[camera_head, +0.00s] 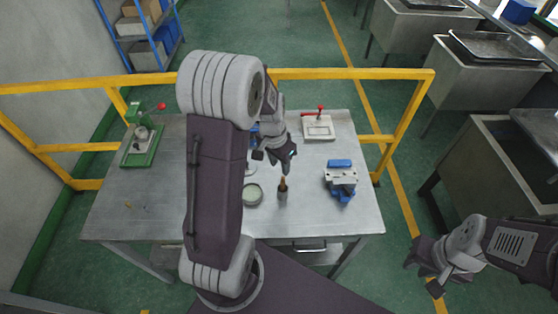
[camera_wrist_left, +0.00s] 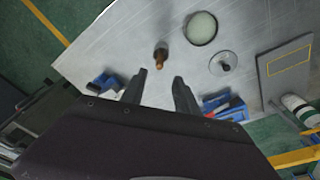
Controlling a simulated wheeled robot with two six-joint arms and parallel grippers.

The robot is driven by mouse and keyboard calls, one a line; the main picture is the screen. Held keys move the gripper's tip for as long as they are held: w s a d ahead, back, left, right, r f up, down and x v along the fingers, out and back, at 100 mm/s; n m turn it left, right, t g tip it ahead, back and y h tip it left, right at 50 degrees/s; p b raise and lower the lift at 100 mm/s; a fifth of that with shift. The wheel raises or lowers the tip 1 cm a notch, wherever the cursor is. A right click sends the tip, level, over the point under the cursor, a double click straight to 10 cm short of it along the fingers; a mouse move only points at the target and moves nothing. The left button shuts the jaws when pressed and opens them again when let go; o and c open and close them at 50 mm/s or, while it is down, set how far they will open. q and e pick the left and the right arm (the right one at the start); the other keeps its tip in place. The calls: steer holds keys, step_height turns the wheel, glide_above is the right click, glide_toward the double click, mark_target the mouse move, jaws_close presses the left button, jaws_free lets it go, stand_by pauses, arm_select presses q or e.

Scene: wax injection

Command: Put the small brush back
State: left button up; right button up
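A small brown-topped item, which looks like the small brush (camera_head: 283,185), stands upright in a grey cylindrical holder (camera_head: 282,195) near the front middle of the metal table. In the left wrist view the brown top (camera_wrist_left: 161,53) shows just beyond the fingertips. My left gripper (camera_head: 281,157) hangs over the table behind the holder, pointing down. Its two fingers (camera_wrist_left: 160,78) are apart with nothing between them. My right gripper (camera_head: 421,274) is off the table to the right, with its fingers apart and empty.
A round pale green dish (camera_head: 252,194) sits left of the holder. A blue-and-grey fixture (camera_head: 341,182) stands to the right. A white plate with a red-handled clamp (camera_head: 319,127) is behind. A green press (camera_head: 142,146) is at far left. A yellow rail (camera_head: 350,74) runs behind the table.

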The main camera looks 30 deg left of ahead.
arm_select(q)
steer(key=s+d+f+n+b, duration=0.2)
steer(key=s+d+b, duration=0.1)
steer(key=s+d, duration=0.5)
steer(key=shift+s+n, duration=0.4)
steer(key=shift+s, duration=1.3)
stand_by(0.6)
